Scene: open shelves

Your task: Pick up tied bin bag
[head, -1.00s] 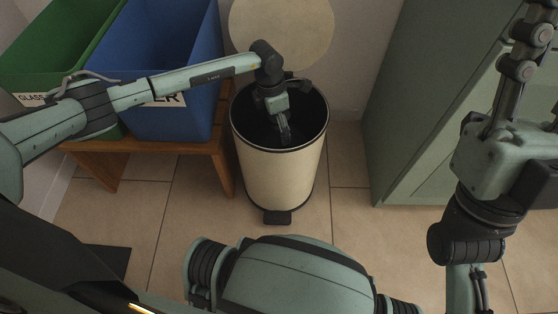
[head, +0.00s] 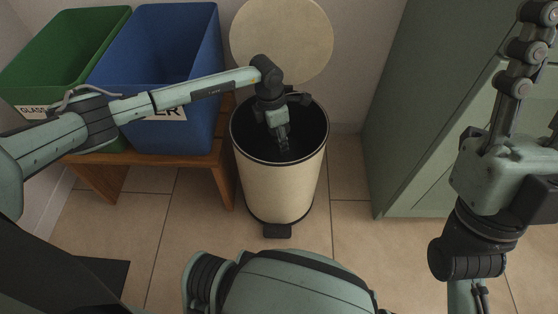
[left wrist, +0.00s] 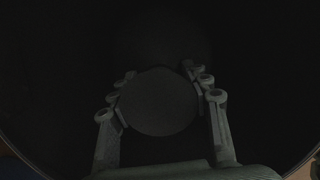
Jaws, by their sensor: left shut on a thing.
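The cream pedal bin (head: 280,185) stands on the floor with its round lid (head: 283,40) tipped open against the wall. My left gripper (head: 284,145) points down inside its dark mouth. In the left wrist view my left gripper (left wrist: 160,90) has its fingers on either side of a dark grey, rounded thing (left wrist: 158,104), and is shut on it. This seems to be the bin bag, but it is too dark to make out its knot or folds. My right gripper (head: 528,60) is raised at the right edge, partly cut off, away from the bin.
A green bin (head: 45,62) labelled for glass and a blue bin (head: 155,60) stand on a wooden bench (head: 222,172) left of the pedal bin. A green cabinet (head: 420,150) stands to the right. The tiled floor (head: 345,235) before the bin is clear.

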